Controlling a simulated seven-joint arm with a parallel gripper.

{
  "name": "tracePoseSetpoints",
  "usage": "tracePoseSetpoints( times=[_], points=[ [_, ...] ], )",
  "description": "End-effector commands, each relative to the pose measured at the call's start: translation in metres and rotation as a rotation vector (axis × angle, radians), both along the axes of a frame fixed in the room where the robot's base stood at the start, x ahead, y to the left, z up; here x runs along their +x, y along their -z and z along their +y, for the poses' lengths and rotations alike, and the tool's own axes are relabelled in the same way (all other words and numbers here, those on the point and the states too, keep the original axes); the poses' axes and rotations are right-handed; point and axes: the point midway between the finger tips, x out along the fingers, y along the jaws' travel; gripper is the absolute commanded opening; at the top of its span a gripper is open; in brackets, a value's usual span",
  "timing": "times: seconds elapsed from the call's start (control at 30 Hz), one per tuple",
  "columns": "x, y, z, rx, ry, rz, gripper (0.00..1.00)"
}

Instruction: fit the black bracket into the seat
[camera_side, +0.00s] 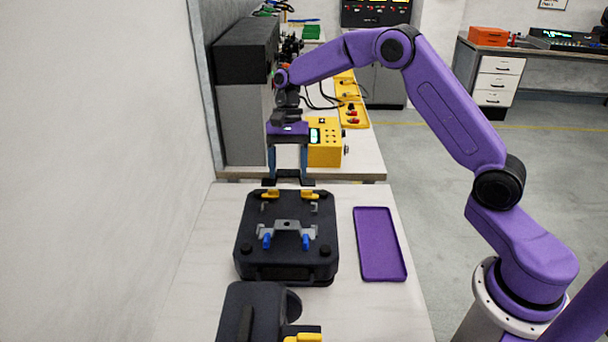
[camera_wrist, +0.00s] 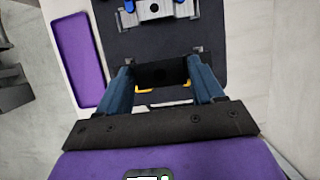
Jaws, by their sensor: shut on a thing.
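My gripper (camera_side: 289,179) points down just behind the far edge of the black fixture (camera_side: 253,236). Its two blue-grey fingers are shut on the black bracket (camera_side: 289,182). In the wrist view the bracket (camera_wrist: 161,73) spans between the fingers of my gripper (camera_wrist: 163,76). The bracket appears above the fixture's far edge, apart from its top. The far end of the fixture carries two yellow clamps (camera_side: 270,194) and two small grey clips (camera_side: 315,207). The seat itself is not clearly distinguishable. In the wrist view the bracket partly hides the yellow clamps (camera_wrist: 187,85).
A grey bracket (camera_side: 287,226) with two blue clamps (camera_side: 305,241) sits mid-fixture. An empty purple tray (camera_side: 379,244) lies to the right. A dark machine (camera_side: 247,310) stands in front. A yellow control box (camera_side: 324,142) and grey cabinet (camera_side: 241,125) stand close behind.

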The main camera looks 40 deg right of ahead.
Motion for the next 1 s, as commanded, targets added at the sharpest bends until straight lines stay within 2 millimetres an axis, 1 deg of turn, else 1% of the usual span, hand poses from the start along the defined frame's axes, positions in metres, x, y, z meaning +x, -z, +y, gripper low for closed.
tracePoseSetpoints(
  times=[0.17,0.7,1.0],
  points=[
    [0.001,0.006,0.0,0.0,0.009,0.002,0.32],
    [0.001,0.051,0.0,-0.001,0.006,0.001,0.32],
    [0.001,0.064,0.0,-0.001,0.007,0.0,0.32]
  ],
)
